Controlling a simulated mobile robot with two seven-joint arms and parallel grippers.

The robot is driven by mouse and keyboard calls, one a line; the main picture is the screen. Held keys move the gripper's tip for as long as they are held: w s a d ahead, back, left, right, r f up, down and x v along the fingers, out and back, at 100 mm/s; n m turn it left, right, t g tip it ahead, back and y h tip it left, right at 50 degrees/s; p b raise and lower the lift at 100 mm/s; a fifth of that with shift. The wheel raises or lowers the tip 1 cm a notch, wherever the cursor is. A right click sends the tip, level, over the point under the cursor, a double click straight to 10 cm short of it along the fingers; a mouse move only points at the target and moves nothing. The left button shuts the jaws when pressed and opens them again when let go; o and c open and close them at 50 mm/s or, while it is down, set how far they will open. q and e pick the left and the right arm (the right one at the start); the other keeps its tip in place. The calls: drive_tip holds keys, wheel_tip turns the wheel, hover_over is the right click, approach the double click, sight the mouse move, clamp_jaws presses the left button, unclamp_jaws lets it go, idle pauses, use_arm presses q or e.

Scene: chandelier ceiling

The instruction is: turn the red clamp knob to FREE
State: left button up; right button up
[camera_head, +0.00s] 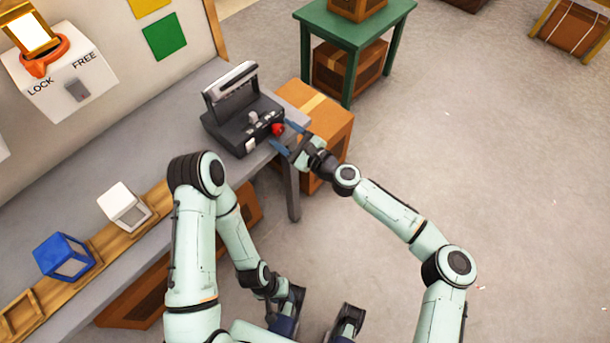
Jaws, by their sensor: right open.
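A small red knob (277,129) sits on the right side of a dark grey device (238,122) with a raised handle, on the end of the grey bench. My right gripper (281,134) is open, with its blue fingers on either side of the red knob at their tips; I cannot tell if they touch it. The words LOCK and FREE are on a white wall box (92,88) at upper left, which has an orange-red ring and a grey switch. The knob's setting is too small to read. My left arm is folded at the bottom; its gripper (284,311) is unclear.
The grey bench (150,147) runs along the wall. A white block (122,205) and a blue block (62,256) stand on its wooden rail. A cardboard box (320,110) stands beside the bench end, near my right wrist. A green table (352,24) is behind; open floor lies right.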

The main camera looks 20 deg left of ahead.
drive_tip(key=m+p, duration=0.1)
drive_tip(key=p, duration=0.1)
drive_tip(key=m+p, duration=0.2)
drive_tip(key=p, duration=0.1)
drive_tip(key=shift+w+r+m, duration=0.1)
drive_tip(key=shift+r+m, duration=0.2)
drive_tip(key=shift+r, duration=0.05)
drive_tip(key=v, duration=1.3)
drive_tip(key=s+a+f+n+g+h+p, duration=0.1)
drive_tip(key=s+a+f+n+g+h, duration=0.15)
drive_tip(key=s+f+n+g, duration=0.6)
use_arm(q)
wheel_tip(320, 180, up, 9)
drive_tip(key=w+p, duration=0.2)
drive_tip(key=shift+w, duration=0.15)
use_arm(e)
drive_tip(key=s+d+f+n+h, duration=0.1)
drive_tip(key=s+d+f+h, duration=0.1)
drive_tip(key=s+d+f, duration=0.2)
drive_tip(key=s+d+f+n+t+h, duration=0.1)
drive_tip(key=s+d+f+h, duration=0.2)
drive_tip(key=s+f, duration=0.4)
drive_tip(key=shift+s+d+n, duration=0.35)
drive_tip(key=shift+s+d, duration=0.4)
drive_tip(key=shift+s, duration=0.65)
drive_tip(key=shift+f, duration=0.1)
